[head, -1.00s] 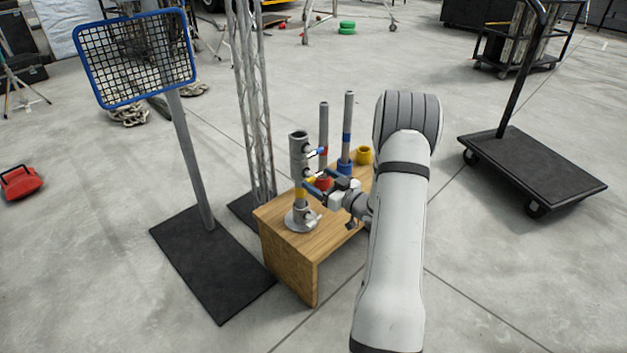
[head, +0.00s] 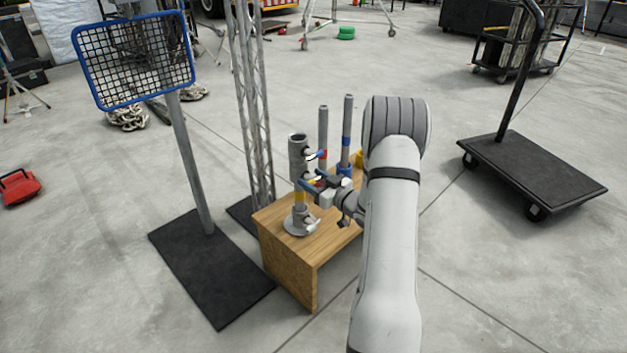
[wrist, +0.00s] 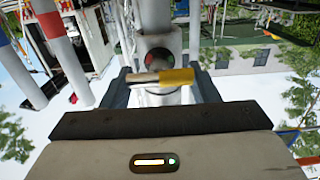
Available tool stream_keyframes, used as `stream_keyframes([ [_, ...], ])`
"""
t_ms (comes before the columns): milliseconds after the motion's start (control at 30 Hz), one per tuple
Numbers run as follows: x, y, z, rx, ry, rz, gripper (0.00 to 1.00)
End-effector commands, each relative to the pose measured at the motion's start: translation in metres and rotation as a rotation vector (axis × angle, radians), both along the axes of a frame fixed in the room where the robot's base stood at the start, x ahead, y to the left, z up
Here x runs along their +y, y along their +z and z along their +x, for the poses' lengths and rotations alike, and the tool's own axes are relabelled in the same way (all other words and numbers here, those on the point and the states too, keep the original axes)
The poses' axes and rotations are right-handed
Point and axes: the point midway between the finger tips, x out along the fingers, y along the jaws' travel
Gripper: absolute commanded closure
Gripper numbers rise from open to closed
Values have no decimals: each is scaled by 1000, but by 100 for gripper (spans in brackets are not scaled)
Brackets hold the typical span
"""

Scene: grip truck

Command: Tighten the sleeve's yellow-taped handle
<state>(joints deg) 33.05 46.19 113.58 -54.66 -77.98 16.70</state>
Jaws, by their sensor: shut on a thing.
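The grey sleeve (head: 298,155) stands upright on a post with a yellow band (head: 299,197) and a round base plate (head: 302,228), on a wooden box. Its yellow-taped handle (wrist: 178,77) lies crosswise between my fingers in the wrist view, with a bare metal end on the left. My gripper (wrist: 163,84) is shut on this handle, one finger at each end. In the head view my gripper (head: 312,184) is at the sleeve's right side and mostly hides the handle.
The wooden box (head: 288,270) also carries a red-banded tube (head: 323,130) and a blue-banded tube (head: 347,130) behind my gripper. A truss (head: 250,100) and a stand with a blue-framed mesh (head: 135,60) are at left. A black cart (head: 535,175) is at right.

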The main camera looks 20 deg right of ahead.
Motion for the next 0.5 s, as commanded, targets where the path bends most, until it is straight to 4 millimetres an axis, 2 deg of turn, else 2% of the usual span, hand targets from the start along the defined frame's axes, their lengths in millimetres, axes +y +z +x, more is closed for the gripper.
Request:
stream_keyframes([
  [100, 1, 0, 0, 0, 1, 0, 68],
  [500, 2, -1, 0, -59, -1, -166, 68],
])
